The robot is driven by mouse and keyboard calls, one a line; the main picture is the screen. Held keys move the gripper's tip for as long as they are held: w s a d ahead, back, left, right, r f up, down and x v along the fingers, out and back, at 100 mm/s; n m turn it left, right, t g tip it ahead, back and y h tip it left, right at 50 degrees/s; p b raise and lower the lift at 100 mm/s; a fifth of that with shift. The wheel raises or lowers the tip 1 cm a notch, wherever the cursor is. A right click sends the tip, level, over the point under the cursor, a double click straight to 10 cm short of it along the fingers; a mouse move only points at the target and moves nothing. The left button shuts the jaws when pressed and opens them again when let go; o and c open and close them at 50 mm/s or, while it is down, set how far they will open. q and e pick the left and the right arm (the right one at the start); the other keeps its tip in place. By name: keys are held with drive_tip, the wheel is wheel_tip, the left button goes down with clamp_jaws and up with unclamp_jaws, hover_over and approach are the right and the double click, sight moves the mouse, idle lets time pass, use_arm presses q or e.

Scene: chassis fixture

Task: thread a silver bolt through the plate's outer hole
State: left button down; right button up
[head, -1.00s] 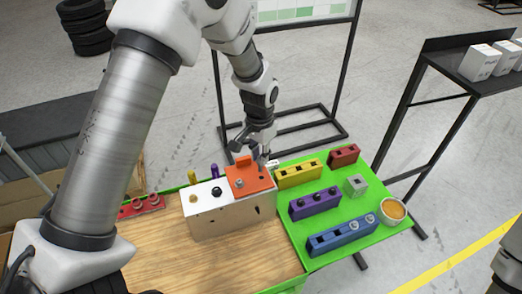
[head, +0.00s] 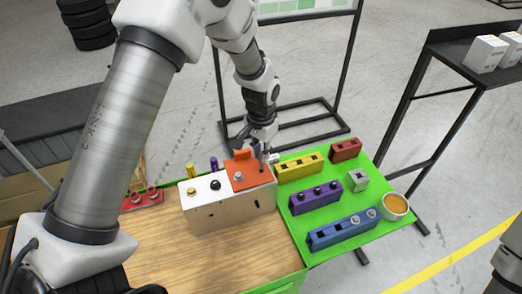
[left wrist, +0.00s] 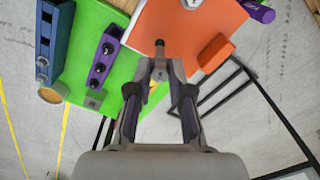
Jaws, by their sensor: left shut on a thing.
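An orange plate (head: 250,178) lies on the right part of a white-topped box (head: 228,213). A silver bolt (head: 238,178) stands in the plate, left of my gripper. My left gripper (head: 262,152) is shut on an upright bolt (left wrist: 160,47) over the right part of the plate; this bolt looks dark grey in the left wrist view. The outer hole is hidden, and I cannot tell whether the bolt tip is in it. More silver bolts (head: 371,213) stand in the blue block (head: 342,233), which has empty slots. My right gripper is out of view.
Purple (head: 316,198), yellow (head: 299,165) and red (head: 345,150) blocks stand on the green mat (head: 290,228), with a grey block (head: 357,180) and a round bowl (head: 395,206). The wooden tabletop (head: 210,262) in front is clear.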

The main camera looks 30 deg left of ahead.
use_arm(q)
drive_tip(key=shift+s, duration=0.1)
drive_tip(key=shift+f, duration=0.15)
drive_tip(key=shift+f, duration=0.65)
drive_tip(key=shift+f+b, duration=0.35)
drive_tip(key=shift+f, duration=0.3)
drive_tip(key=shift+f, duration=0.1)
